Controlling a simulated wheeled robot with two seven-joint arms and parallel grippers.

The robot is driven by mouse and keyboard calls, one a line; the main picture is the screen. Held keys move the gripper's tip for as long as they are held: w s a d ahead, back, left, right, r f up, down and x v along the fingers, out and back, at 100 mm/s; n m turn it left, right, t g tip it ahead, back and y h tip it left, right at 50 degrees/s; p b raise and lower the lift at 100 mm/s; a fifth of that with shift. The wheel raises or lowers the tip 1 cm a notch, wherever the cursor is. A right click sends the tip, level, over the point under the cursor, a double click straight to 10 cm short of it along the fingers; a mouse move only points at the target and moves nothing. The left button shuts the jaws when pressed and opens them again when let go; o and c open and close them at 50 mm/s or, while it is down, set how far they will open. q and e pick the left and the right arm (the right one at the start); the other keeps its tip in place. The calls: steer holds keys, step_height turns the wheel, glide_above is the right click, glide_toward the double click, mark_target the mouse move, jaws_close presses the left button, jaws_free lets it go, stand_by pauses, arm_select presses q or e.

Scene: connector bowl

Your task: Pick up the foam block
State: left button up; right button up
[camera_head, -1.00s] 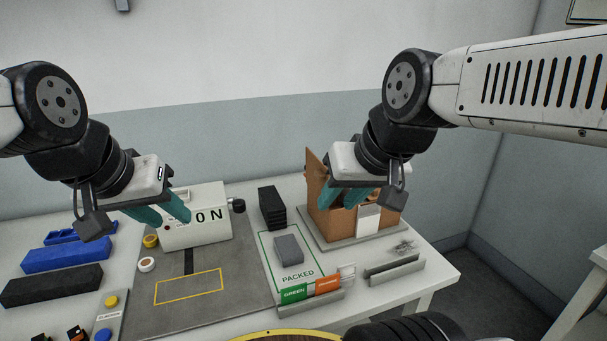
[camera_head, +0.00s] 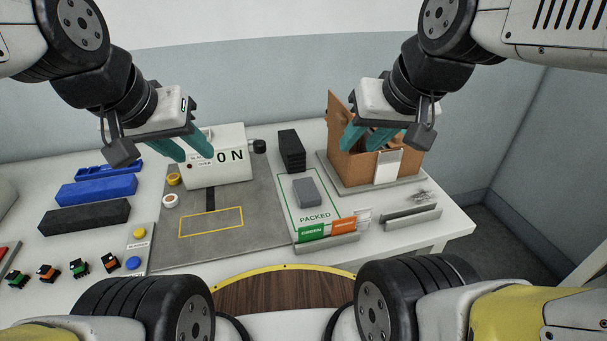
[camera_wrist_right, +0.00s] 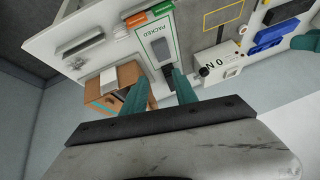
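A plain grey block (camera_head: 307,192) lies flat on the green-framed PACKED area (camera_head: 319,217); it also shows in the right wrist view (camera_wrist_right: 160,48). A stack of black slabs (camera_head: 291,151) stands behind it, and a long dark block (camera_head: 85,218) lies at the left. I cannot tell for sure which is the foam block. My right gripper (camera_head: 366,139) is open with nothing between its teal fingers, in front of or above the cardboard box (camera_head: 347,167). My left gripper (camera_head: 185,152) is open and empty, by the white ON box (camera_head: 216,173).
Blue trays (camera_head: 97,191) and several small connectors (camera_head: 78,269) are on the left of the table. A grey mat (camera_head: 237,241) with a yellow outline lies in the middle. GREEN and orange labels (camera_head: 327,231) stand in front of the PACKED area. A grey rail (camera_head: 410,216) is at right.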

stand_by(0.4)
steer(key=o, duration=0.6)
steer(key=shift+w, duration=0.2)
steer(key=o, duration=0.8)
steer(key=w+n, duration=0.1)
steer(key=w+f+n+g, duration=0.1)
steer(key=w, duration=0.1)
steer(key=w+n, duration=0.1)
steer(key=shift+w+a+f+n+h, duration=0.2)
steer(key=shift+f+n+h, duration=0.1)
steer(key=shift+n+h, duration=0.1)
steer(key=shift+o, duration=0.2)
steer(key=n+g+h, duration=0.1)
steer(key=n+g, duration=0.4)
steer(key=n, duration=1)
glide_above(307, 188)
steer(key=f, duration=1.8)
steer(key=shift+s+f, duration=0.1)
steer(key=shift+s, duration=0.15)
steer(key=shift+a+f+n, duration=0.1)
steer(key=shift+f+n, duration=0.2)
steer(key=shift+w+f, duration=0.15)
steer(key=shift+f, duration=3.65)
